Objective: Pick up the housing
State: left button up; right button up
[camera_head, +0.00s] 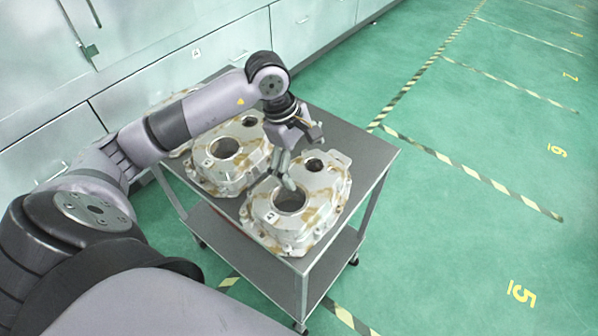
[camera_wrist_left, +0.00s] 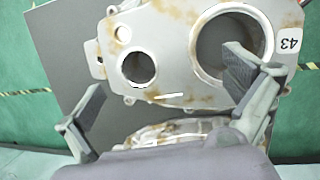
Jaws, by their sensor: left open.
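My left gripper (camera_head: 302,160) is open and empty, just above the far part of the front housing. In the left wrist view, a housing (camera_wrist_left: 180,62) with an upside-down 43 label fills the upper middle. There, one finger of the left gripper (camera_wrist_left: 165,78) overlaps the large bore and the other is beyond the housing's left side. I cannot tell whether they touch it.
The grey cart (camera_head: 362,150) has a bare strip of top at the right and a lower shelf (camera_head: 235,235). Grey cabinets (camera_head: 170,80) stand behind it. Green floor with striped lines (camera_head: 470,170) is free to the right.

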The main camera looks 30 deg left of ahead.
aim_at(309, 173)
pick_arm(q)
jog(key=shift+p+x, duration=0.45)
jog(key=shift+x, duration=1.45)
jog(key=shift+c, duration=0.6)
jog(key=c, duration=0.4)
jog(key=shift+s+f, duration=0.1)
jog(key=shift+s, duration=0.2)
jog(key=c, duration=1.5)
jog(key=shift+w, duration=0.15)
jog(key=c, duration=0.4)
jog(key=shift+w, duration=0.15)
grip_shut()
